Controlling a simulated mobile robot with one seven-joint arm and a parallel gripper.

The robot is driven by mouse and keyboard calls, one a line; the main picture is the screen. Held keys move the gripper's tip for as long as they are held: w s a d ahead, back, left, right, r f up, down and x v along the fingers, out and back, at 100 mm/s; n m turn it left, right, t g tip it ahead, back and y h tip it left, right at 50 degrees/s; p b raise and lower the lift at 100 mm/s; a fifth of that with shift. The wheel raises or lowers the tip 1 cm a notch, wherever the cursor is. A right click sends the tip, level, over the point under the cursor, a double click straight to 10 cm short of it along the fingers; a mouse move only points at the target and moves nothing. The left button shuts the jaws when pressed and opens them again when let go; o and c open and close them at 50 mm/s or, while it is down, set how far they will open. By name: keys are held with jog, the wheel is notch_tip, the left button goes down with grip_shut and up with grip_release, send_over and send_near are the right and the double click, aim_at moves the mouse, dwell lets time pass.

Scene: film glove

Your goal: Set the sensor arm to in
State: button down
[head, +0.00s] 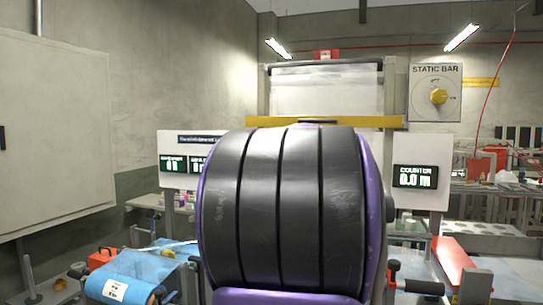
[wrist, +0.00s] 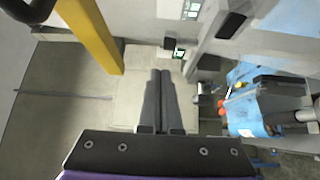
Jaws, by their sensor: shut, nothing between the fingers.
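My gripper (wrist: 160,72) shows in the wrist view with its two dark fingers together and nothing between them. It points over bare floor, between a yellow bar and a blue film. In the head view my own black and purple arm fills the middle and hides the gripper and much of the machine. I cannot pick out the sensor arm for certain in either view. A small dark block (wrist: 169,43) sits beyond the fingertips beside a green display (wrist: 180,53); I cannot tell what it is.
A yellow bar (head: 390,122) crosses the machine under a pale film sheet (head: 325,90). The static bar panel (head: 423,108) has a yellow knob (head: 438,97). The counter (head: 415,177) reads 0.0 m. A blue roll (head: 125,290) lies low left. The blue film (wrist: 243,112) is right of the fingers.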

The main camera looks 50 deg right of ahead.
jog(key=s+d, duration=0.5)
jog(key=s, duration=0.1)
jog(key=shift+s+d, duration=0.2)
jog(key=shift+s, duration=0.2)
jog(key=shift+w+f, duration=0.1)
